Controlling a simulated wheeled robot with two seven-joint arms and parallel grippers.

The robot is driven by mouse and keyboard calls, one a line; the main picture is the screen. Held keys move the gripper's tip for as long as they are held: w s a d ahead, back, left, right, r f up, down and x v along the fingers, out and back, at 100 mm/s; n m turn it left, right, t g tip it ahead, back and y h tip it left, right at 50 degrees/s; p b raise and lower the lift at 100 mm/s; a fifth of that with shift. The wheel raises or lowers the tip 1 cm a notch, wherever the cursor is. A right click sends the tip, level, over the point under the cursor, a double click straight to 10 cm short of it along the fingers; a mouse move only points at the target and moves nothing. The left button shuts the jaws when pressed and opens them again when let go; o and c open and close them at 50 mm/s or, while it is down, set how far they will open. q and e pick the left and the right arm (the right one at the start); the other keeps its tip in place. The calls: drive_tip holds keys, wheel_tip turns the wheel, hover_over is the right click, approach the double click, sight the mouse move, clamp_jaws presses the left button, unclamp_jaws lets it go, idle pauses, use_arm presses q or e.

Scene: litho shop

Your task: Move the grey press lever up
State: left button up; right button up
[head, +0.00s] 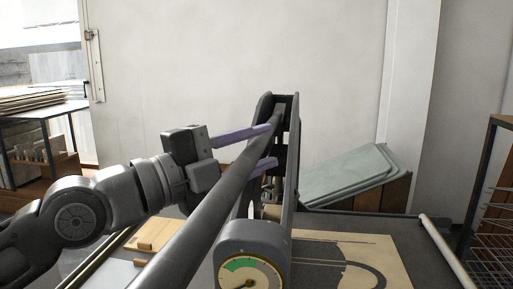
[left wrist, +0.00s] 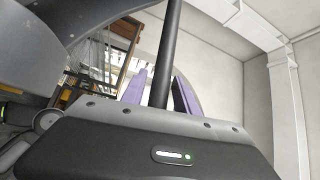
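The grey press lever (head: 205,213) is a long dark bar. In the head view it slopes up from the bottom left to the top of the dark press frame (head: 265,108). My left gripper (head: 271,144) has purple fingers spread apart, one above the lever and one partly hidden behind it. In the left wrist view the lever (left wrist: 169,50) runs between the two fingers of the left gripper (left wrist: 160,88), looking nearer the right-hand one. Firm contact cannot be made out. My right gripper is not in view.
A round gauge (head: 249,272) sits on the front of the press. A pale board (head: 350,262) lies on the dark press bed. Grey-green sheets (head: 350,176) lean behind it. A wire rack (head: 492,235) stands at the right, and shelving (head: 40,145) at the left.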

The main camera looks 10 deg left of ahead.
use_arm(q)
clamp_jaws()
idle(1.1)
